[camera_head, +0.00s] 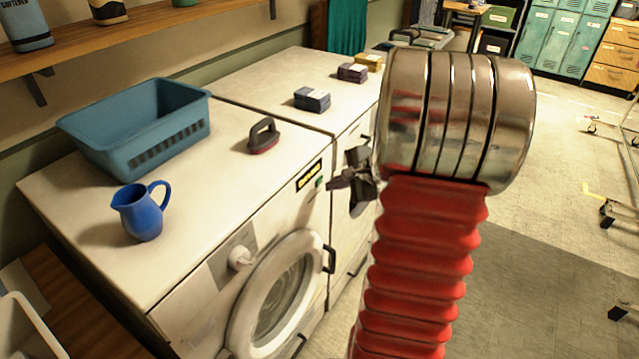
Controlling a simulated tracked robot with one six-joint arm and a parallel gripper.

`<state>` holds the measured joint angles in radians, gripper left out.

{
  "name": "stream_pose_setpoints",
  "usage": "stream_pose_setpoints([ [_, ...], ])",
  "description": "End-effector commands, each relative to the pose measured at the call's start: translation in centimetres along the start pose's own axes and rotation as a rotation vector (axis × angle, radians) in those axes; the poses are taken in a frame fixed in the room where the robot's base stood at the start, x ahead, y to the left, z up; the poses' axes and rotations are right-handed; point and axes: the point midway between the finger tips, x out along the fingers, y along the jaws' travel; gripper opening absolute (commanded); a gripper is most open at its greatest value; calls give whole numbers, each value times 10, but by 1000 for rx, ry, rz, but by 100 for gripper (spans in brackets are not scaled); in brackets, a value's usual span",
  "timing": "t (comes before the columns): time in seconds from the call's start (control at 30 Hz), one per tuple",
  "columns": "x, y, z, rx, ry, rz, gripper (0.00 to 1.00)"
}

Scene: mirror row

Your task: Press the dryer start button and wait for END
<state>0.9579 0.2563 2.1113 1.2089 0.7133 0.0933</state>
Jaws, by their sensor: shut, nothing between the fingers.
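A white front-loading machine (215,278) stands in the middle left, with a round door (280,290) and a white knob (241,257). On its front panel, near the right end, is a small black display (309,175) with yellow characters too small to read. A small green button (320,183) sits just below the display. My gripper (335,184) is shut and empty, its dark fingertips pointing left just right of the green button. I cannot tell whether the tips touch it. My red and metal arm hides part of the second machine (345,215).
On the machine tops are a blue basket (140,125), a blue jug (141,211), a dark-handled brush (263,136) and small boxes (312,99). A wooden shelf (120,30) runs above. The floor (560,170) to the right is mostly open, with metal stands at the far right edge.

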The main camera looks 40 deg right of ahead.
Motion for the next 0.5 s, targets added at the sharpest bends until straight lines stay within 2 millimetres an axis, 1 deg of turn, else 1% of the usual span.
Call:
stream_pose_setpoints([
  [0.33, -1, 1, -1, 0, 0, 0, 0],
  [0.5, -8, 6, -6, 1, 1, 0, 0],
])
